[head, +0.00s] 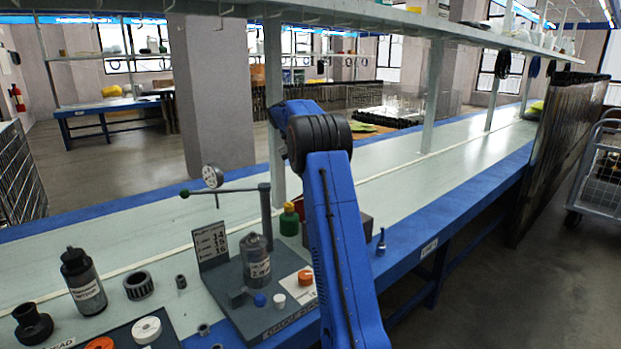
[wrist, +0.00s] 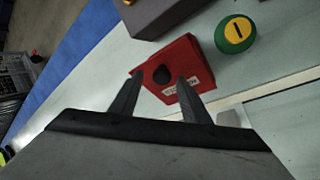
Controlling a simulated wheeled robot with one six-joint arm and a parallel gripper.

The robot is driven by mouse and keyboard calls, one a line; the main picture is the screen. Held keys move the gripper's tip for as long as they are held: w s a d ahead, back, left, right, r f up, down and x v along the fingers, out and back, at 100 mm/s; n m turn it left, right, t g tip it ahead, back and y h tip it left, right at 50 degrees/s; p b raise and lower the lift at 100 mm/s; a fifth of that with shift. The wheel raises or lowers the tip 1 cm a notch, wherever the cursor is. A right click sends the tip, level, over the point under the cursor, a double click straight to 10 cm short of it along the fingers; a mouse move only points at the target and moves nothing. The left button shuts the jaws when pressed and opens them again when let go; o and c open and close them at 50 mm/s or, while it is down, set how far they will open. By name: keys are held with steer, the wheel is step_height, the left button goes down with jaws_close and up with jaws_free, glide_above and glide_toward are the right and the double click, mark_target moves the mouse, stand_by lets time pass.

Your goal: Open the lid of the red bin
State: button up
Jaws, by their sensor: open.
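The red bin (wrist: 186,62) shows in the wrist view, with a round black knob (wrist: 161,75) on its top and a pale label on its near edge. Its red top looks closed. My gripper (wrist: 160,79) is open, one finger to each side of the knob in the picture. I cannot tell how high the fingertips are above the knob, and nothing is held. In the head view my blue arm hides the gripper and most of the bin.
A green bottle with a yellow cap (wrist: 236,31) stands beside the bin; it also shows in the head view (head: 289,219). A dark grey box (wrist: 165,14) lies on the other side. A small blue-tipped item (head: 381,242) stands near the blue bench edge. A stand with a jar (head: 256,262) is left of my arm.

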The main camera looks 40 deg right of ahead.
step_height(320, 180, up, 9)
steer(key=shift+r, duration=0.15)
stand_by(0.4)
steer(key=c, duration=0.8)
steer(key=s+f+y, duration=0.1)
steer(key=f, duration=0.1)
steer(key=s+a+f+m+t+y, duration=0.1)
steer(key=f, duration=0.1)
steer(key=s+f+m+t+y, duration=0.1)
steer(key=f, duration=0.1)
steer(key=shift+s+a+y, duration=0.2)
steer(key=shift+y, duration=0.2)
jaws_close()
steer(key=s+a+f+m+t+y, duration=0.2)
steer(key=a+f+m+t+y, duration=0.15)
steer(key=m+t, duration=0.2)
steer(key=s+d+m+t+h, duration=0.1)
steer(key=s+d+m+t, duration=0.1)
steer(key=m, duration=0.4)
steer(key=s+d+m+t+h, duration=0.1)
steer(key=s+d+m+t, duration=0.1)
steer(key=s+m+t, duration=0.2)
steer(key=s+d+m+t+h, duration=0.2)
steer(key=s+m+t, duration=0.2)
steer(key=m, duration=0.6)
steer(key=shift+s+f, duration=0.15)
steer(key=shift+s, duration=0.35)
steer(key=shift+m, duration=0.25)
steer(key=x, duration=1)
